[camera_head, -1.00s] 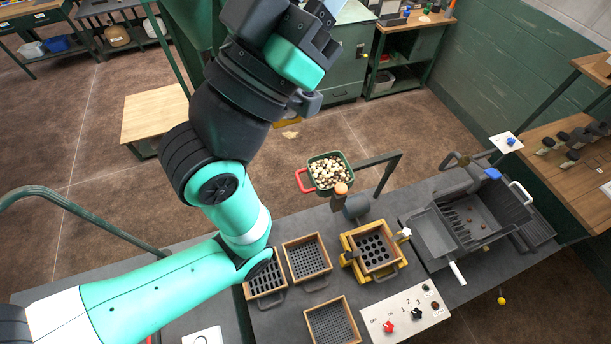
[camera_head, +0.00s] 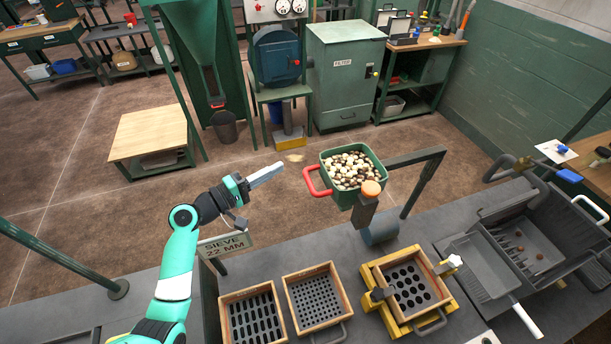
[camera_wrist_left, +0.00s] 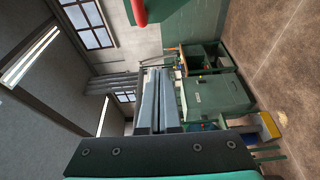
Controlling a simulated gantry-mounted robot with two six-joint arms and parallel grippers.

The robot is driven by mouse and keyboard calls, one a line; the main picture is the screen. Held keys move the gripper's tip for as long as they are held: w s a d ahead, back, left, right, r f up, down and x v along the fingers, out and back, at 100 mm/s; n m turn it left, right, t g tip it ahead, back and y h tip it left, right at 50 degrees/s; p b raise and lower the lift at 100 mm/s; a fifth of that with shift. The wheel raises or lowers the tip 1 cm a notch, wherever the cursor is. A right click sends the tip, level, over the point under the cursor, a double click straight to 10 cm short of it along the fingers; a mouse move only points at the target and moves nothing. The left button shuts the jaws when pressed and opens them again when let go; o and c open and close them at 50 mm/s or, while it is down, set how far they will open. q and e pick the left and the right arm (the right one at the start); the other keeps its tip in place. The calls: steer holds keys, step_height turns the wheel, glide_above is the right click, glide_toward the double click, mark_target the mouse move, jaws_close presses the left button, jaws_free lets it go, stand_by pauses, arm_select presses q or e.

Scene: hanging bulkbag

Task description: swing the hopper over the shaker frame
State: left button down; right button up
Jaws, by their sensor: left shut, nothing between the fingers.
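The green hopper (camera_head: 340,196), full of brown and white pieces, hangs beyond the bench's back edge. Its red handle (camera_head: 316,182) sticks out to the left. It sits beside a post with an orange knob (camera_head: 371,188) and a bent grey-green arm (camera_head: 413,157). The yellow shaker frame (camera_head: 452,305) stands on the bench, nearer and to the right, with a round-holed wooden sieve (camera_head: 412,287) in it. My left gripper (camera_head: 281,167) is shut and empty, left of the handle and apart from it. A red bar, probably the handle (camera_wrist_left: 138,12), shows in the left wrist view.
Two wooden sieves (camera_head: 318,297) (camera_head: 253,316) lie left of the shaker frame, near a sign reading SIEVE 22 MM (camera_head: 225,244). A grey metal tray unit (camera_head: 480,265) stands on the right. The floor behind the hopper is open before the green cabinet (camera_head: 342,75).

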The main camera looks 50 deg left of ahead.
arm_select(q)
steer(key=shift+s+f, duration=0.1)
steer(key=shift+f, duration=0.1)
steer(key=w+d, duration=0.4)
steer(key=w, duration=0.4)
steer(key=shift+d, duration=0.35)
steer(key=shift+w, duration=0.1)
